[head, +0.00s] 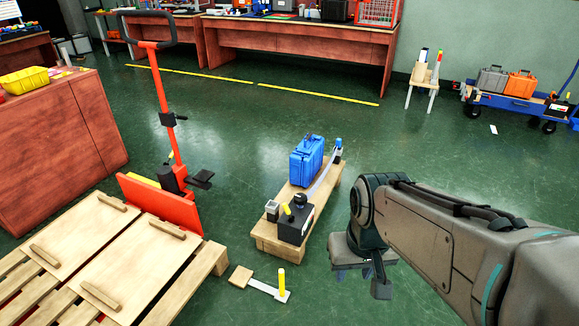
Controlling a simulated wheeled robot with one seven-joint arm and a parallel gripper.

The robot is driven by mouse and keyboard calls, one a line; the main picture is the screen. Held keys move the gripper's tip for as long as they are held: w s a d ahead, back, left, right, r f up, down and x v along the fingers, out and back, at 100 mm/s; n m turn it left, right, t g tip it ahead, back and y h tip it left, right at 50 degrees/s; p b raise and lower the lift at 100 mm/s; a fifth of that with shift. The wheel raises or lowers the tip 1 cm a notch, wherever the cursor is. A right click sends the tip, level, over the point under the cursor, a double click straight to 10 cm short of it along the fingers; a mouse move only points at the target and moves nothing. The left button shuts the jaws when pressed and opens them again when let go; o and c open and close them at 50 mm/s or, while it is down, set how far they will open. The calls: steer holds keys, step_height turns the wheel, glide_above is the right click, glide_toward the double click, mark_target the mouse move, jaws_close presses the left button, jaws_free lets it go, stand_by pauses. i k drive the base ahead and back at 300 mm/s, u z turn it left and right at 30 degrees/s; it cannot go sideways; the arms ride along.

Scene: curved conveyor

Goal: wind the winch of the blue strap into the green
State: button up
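The winch (295,223) is a black box with a dark round top and a short yellow piece on its left side. It sits on the near end of a low wooden bench (268,247). The pale blue strap (321,183) runs from the winch along the bench to a small post (338,149) at the far end. No green mark is readable on the winch at this size. My gripper (365,281) hangs right of the bench's near end, apart from the winch. Its fingers point down, partly seen; the opening between them is unclear.
A blue case (306,161) stands on the bench beside the strap. A small grey box (272,210) is left of the winch. A board with a grey bar and yellow handle (281,282) lies on the floor. A pallet (175,290) and orange pallet truck (163,210) stand left.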

mark_target(300, 199)
steer(key=z, duration=0.05)
steer(key=i, duration=0.95)
steer(key=z, duration=0.6)
steer(key=i, duration=0.5)
steer(key=z, duration=0.2)
